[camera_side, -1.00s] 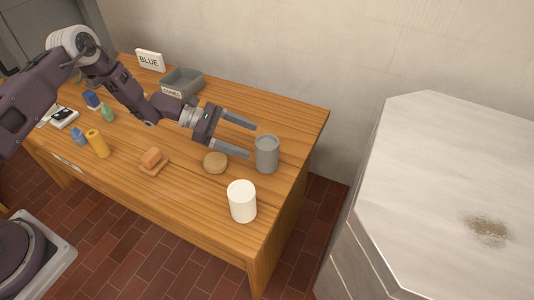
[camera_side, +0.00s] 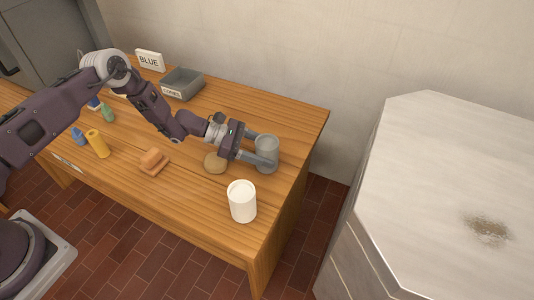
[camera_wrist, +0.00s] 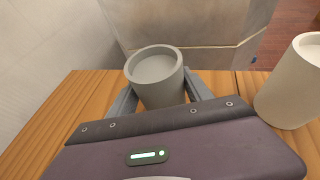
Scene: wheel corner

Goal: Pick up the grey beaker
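The grey beaker (camera_side: 267,158) stands upright near the right end of the wooden table in the side view. In the wrist view the grey beaker (camera_wrist: 158,80) stands straight ahead, between the finger tips. My gripper (camera_side: 261,149) is low over the table, with one finger on each side of the beaker. My gripper (camera_wrist: 160,96) is open in the wrist view. I cannot tell whether either finger touches the beaker. The beaker's lower part is hidden behind the gripper body in the wrist view.
A white cup (camera_side: 242,201) stands close by at the table's front right, and a round tan object (camera_side: 215,162) lies beside the gripper. The table's right edge is near.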

